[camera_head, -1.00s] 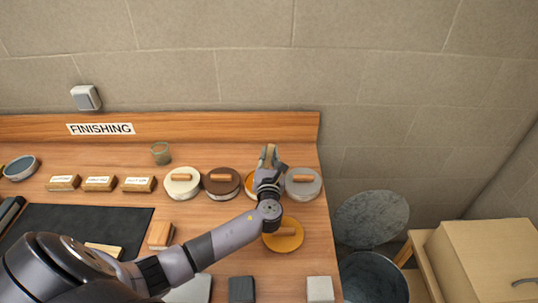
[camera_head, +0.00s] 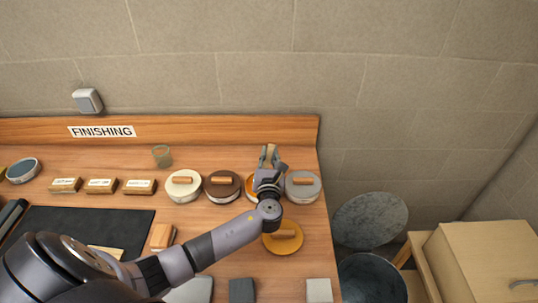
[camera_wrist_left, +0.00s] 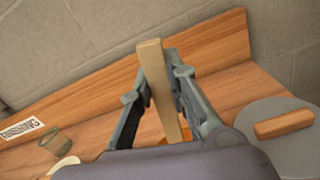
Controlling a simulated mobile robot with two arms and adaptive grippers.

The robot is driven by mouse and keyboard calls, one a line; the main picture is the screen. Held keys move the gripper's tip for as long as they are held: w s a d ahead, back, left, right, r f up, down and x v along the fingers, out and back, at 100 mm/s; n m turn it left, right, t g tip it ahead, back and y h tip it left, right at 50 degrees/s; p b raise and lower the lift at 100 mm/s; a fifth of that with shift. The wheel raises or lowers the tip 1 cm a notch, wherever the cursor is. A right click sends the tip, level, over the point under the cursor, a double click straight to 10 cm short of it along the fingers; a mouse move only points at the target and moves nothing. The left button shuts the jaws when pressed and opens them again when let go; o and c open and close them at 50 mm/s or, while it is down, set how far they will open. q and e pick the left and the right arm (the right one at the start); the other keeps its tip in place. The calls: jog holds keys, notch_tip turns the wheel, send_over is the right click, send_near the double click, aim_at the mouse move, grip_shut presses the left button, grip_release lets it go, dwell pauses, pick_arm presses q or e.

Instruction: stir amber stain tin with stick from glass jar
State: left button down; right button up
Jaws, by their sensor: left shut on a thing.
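My left gripper (camera_head: 269,158) is shut on a flat wooden stick, and stands over the amber stain tin (camera_head: 251,186). The stick (camera_wrist_left: 160,88) is upright between the fingers in the left wrist view, its lower end hidden behind the gripper body. Only an orange sliver of the open tin shows past my arm, so I cannot tell how deep the stick sits. The amber lid (camera_head: 284,237) with a wooden handle lies on the bench in front of the tin. The glass jar (camera_head: 162,156) stands at the back and looks empty. My right gripper is out of view.
Lidded tins in white (camera_head: 183,187), brown (camera_head: 222,186) and grey (camera_head: 303,187) stand in a row beside the amber tin. Several labelled wooden blocks (camera_head: 101,186) lie left. The bench's right edge is close, with a metal bin (camera_head: 372,278) beyond it.

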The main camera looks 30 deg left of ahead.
aim_at(269, 145)
pick_arm(q)
jog(key=shift+r, duration=0.1)
notch_tip(269, 145, up, 3)
jog(key=p, duration=0.3)
jog(key=shift+r, duration=0.95)
